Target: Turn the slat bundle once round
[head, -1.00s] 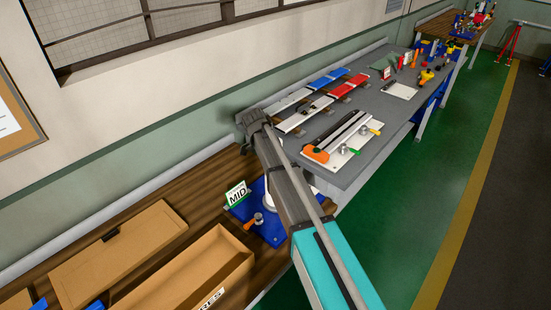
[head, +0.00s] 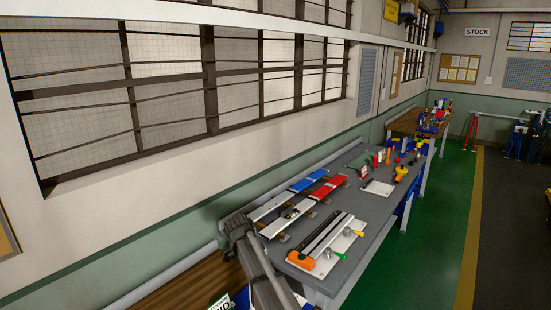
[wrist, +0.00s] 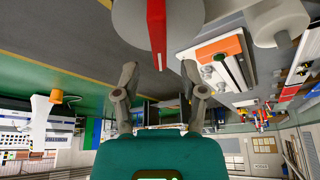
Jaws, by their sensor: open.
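Long flat slats lie side by side on the grey bench in the head view. One is white and blue (head: 303,185), the other white and red (head: 328,186). I cannot tell whether these form the slat bundle. In the wrist view my gripper (wrist: 160,88) has its two fingers spread wide, with nothing between the tips. A red strip (wrist: 156,22) with a pale end shows beyond the fingers, in front of a grey rounded shape. In the head view my arm rises at the bottom, and my fingers cannot be made out there.
A white board (head: 325,252) with a long bar, orange block and knobs sits at the bench's front. A white plate (head: 378,188) and small coloured parts lie farther back. The grey bench (head: 365,215) has bare patches. Green floor (head: 435,215) is open to the right.

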